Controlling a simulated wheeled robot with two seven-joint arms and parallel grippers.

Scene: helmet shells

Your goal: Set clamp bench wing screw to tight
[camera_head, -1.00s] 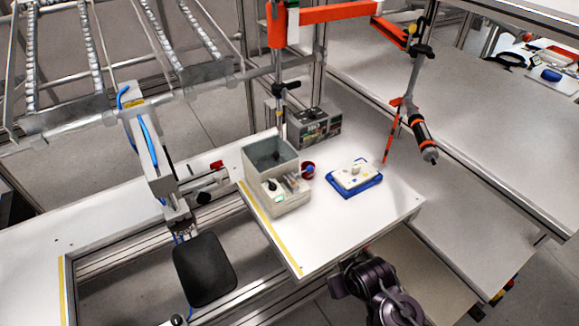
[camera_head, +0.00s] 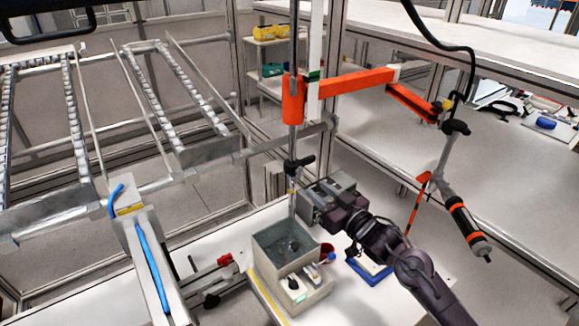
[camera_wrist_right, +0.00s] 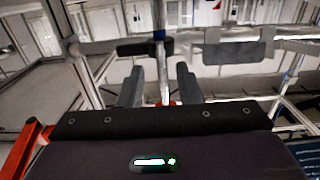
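A black wing screw (camera_head: 300,163) sits on the upright silver post above the grey bin; its wings look roughly level, slightly tilted. I cannot tell its tightness. In the right wrist view, a black wing-shaped knob (camera_wrist_right: 145,48) on a post lies ahead of the fingertips. My right gripper (camera_head: 318,203) reaches from the lower right to beside the post, below the screw's height in the picture; its fingertips are hard to make out there. In the right wrist view the gripper (camera_wrist_right: 159,82) is open, with two grey fingers apart and nothing gripped. My left gripper is out of view.
The grey bin (camera_head: 265,265) stands below the post. A blue tray (camera_head: 372,274) is partly hidden by my arm. An orange jointed arm (camera_head: 350,82) carries a hanging screwdriver (camera_head: 466,224) at right.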

